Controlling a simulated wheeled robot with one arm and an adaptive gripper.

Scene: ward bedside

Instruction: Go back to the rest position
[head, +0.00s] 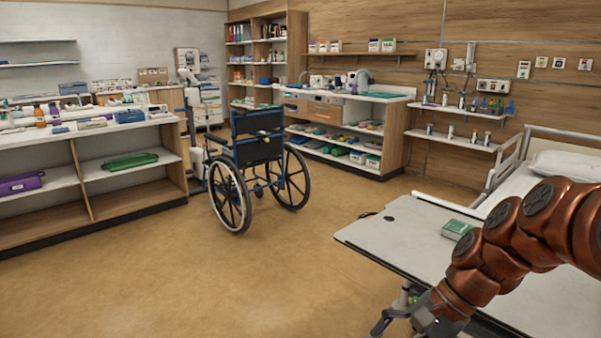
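My arm, in copper-red links, comes in from the right edge of the head view and reaches down over the overbed table (400,240). My gripper (392,318) is at the bottom of the view, beside the table's left front edge and low against the floor. A dark finger points down and left. The rest of the gripper is partly cut off by the frame, and I cannot tell whether it is open or holds anything. A green and white box (456,229) lies on the table, just behind my arm.
A bed (520,187) stands at the right behind the table. A blue and black wheelchair (257,150) stands mid-room. A shelf counter (130,199) runs along the left, and shelving (400,130) along the back. The floor (200,285) at front left is clear.

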